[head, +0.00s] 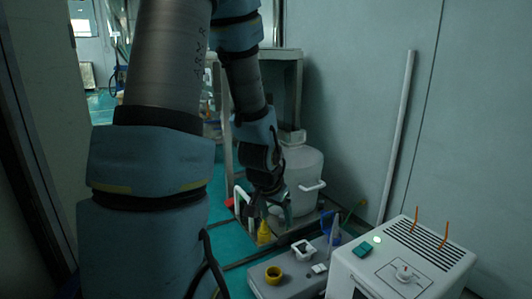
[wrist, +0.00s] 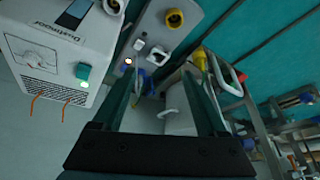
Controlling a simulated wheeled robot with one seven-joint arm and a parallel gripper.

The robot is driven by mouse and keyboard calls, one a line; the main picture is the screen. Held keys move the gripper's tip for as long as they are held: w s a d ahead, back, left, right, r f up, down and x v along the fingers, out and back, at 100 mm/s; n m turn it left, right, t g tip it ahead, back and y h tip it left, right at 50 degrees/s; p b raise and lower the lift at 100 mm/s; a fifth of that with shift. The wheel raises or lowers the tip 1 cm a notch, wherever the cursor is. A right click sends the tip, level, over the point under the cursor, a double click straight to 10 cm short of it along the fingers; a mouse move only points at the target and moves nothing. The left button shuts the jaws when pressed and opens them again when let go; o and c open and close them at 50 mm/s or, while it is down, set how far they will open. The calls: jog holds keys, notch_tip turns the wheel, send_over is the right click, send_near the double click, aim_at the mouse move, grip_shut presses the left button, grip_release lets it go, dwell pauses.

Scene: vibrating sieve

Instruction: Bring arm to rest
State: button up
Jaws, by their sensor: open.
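My gripper (head: 268,203) hangs from my arm in the middle of the head view, pointing down in front of a large white drum. In the wrist view my gripper (wrist: 160,82) shows two dark fingers spread well apart with nothing held between them. A grey unit (head: 272,290) with a yellow ring-shaped cup (head: 273,274) on top stands below it in the head view. The cup also shows at the top of the wrist view (wrist: 174,18). My fingers appear clear of these things.
A white box machine (head: 372,268) with vents, a knob and two orange rods stands at the lower right. The white drum (head: 301,180) and a yellow bottle (head: 263,232) are behind. A pale pole (head: 396,140) leans on the right wall. Some teal floor (head: 235,275) is bare.

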jog(key=s+a+r+n+g+y+p, duration=0.2)
jog(key=s+a+r+n+g+p, duration=0.15)
jog(key=s+a+r+n, duration=0.4)
notch_tip(320, 180, up, 39)
jog(key=a+m+p, duration=0.2)
jog(key=p, duration=3.4)
jog(key=shift+a+f+t+p, duration=0.2)
jog(key=shift+a+t+p, duration=0.1)
jog(key=shift+a+t, duration=0.1)
jog(key=shift+s, duration=0.1)
